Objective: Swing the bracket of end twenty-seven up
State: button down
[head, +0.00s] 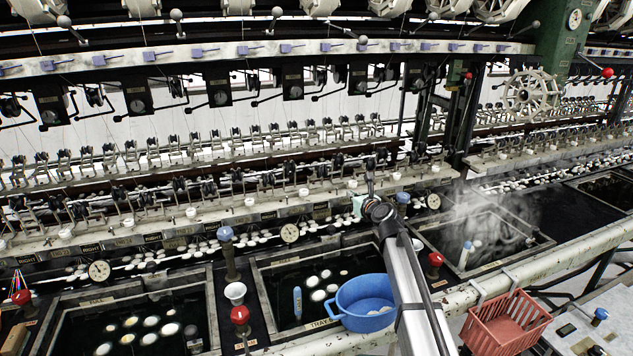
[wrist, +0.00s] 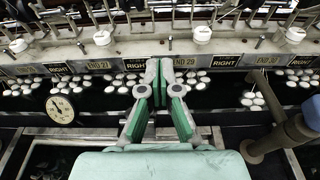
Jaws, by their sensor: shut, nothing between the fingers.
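My gripper (wrist: 166,66) is shut and empty, its grey fingertips together in front of the label strip in the wrist view. In the head view my gripper (head: 369,180) is small, near the front edge of the machine bench. A yellow label (wrist: 97,66) left of the fingertips appears to read END 27; another (wrist: 181,63) just behind them appears to read END 29. Thin metal brackets (wrist: 118,14) stand along the ledge at the top of the wrist view, cut off by its edge. I cannot tell surely which is the bracket of end twenty-seven, or its tilt.
White cups (wrist: 202,34) stand on the ledge. A dial gauge (wrist: 60,108) is at left and a blue-grey handle (wrist: 282,137) at right. Below lie dark basins with white cocoons (wrist: 200,76). A blue tub (head: 350,303) and red basket (head: 505,320) sit at the front.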

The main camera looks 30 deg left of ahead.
aim_at(325, 172)
jog(key=shift+d, duration=0.1)
jog(key=shift+w, duration=0.1)
jog(key=r+p+x, duration=0.2)
jog(key=p+x, duration=0.1)
jog(key=x, duration=1)
jog(key=shift+a+r, duration=0.2)
jog(key=shift+r, duration=0.15)
